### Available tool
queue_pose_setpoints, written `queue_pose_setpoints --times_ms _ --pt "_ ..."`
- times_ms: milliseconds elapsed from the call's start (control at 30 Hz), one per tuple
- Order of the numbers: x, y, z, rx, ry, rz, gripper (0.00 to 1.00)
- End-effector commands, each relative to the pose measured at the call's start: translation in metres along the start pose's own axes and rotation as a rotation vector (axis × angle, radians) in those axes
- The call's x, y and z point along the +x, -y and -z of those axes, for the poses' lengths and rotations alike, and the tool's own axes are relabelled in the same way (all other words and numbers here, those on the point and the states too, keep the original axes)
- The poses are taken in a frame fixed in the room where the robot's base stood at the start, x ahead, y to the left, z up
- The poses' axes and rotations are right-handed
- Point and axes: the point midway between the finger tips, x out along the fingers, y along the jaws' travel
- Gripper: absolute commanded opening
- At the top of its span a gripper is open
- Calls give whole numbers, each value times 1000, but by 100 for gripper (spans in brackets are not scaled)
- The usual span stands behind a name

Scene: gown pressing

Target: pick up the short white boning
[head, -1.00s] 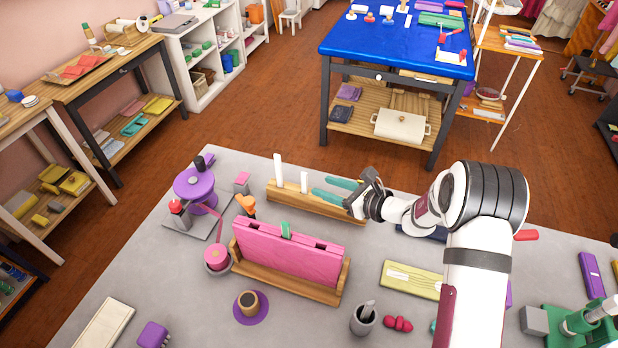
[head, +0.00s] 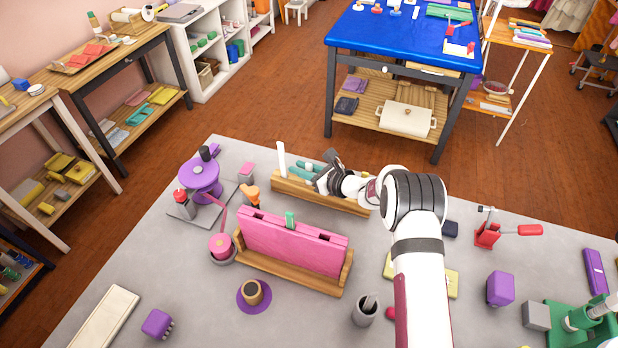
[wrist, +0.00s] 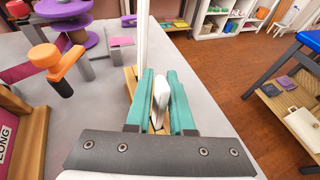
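The short white boning (wrist: 161,100) stands in a wooden rack (wrist: 131,84), between the two teal fingers of my gripper (wrist: 161,92) in the wrist view. The fingers look open, with narrow gaps beside the boning; I cannot tell whether either touches it. In the head view, my gripper (head: 302,168) is over the rack (head: 330,199) and the short boning's top (head: 309,167) shows near the fingers. A taller white boning (head: 282,160) stands in the rack's left end; it also shows in the wrist view (wrist: 141,45), just beyond the left finger.
A pink board in a wooden holder (head: 292,275) stands in front of the rack. A purple spool stand (head: 203,178) and an orange-topped tool (head: 250,195) are to the left. A blue-topped table (head: 385,40) stands behind.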

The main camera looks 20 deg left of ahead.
Motion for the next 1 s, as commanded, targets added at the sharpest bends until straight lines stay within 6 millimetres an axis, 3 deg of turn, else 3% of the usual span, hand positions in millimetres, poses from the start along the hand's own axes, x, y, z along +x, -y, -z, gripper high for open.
queue_pose_setpoints --times_ms 33,100,667,767,933,1000 --pt "0 0 0 0 0 0 10" --pt "0 0 0 0 0 0 0" --pt "-1 0 -1 0 1 0 0" --pt "-3 0 -8 -1 3 0 0" --pt "-13 1 -38 -3 8 1 0" --pt "-27 7 -44 -1 7 4 0"
